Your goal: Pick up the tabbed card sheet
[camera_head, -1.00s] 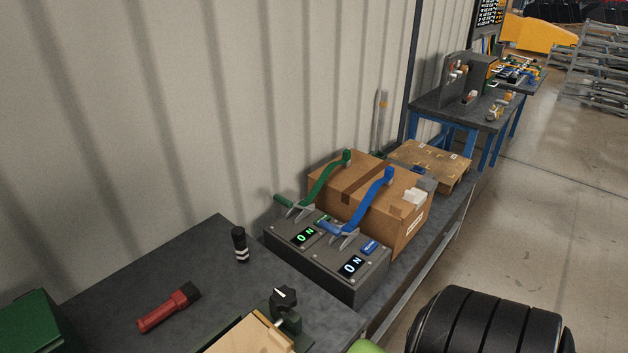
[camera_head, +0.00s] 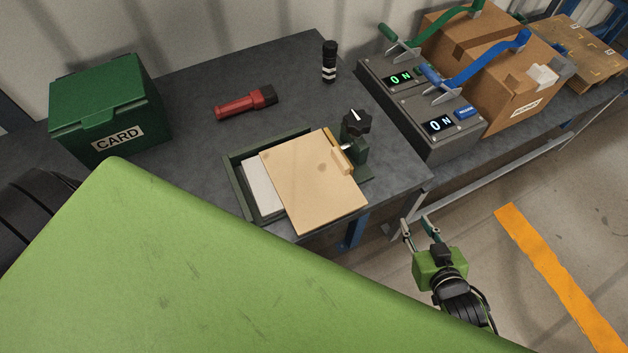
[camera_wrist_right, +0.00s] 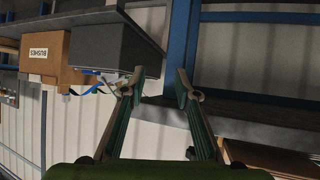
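A tan sheet (camera_head: 310,182), which looks like the tabbed card sheet, lies tilted in a dark green tray-like fixture (camera_head: 238,188) at the bench's front edge. A narrow tan strip with a raised tab (camera_head: 340,154) runs along its right side. A white sheet or block (camera_head: 264,189) shows partly beneath it on the left. My right gripper (camera_head: 415,231) is open and empty, beyond the bench's front edge, right of and apart from the sheet. In the right wrist view its fingers (camera_wrist_right: 160,88) stand apart with nothing between them. My left gripper is not in view.
A black knob (camera_head: 356,122) stands at the fixture's right. A lever unit (camera_head: 410,112) and cardboard box (camera_head: 500,75) are at right. Bare bench lies between flashlight and fixture.

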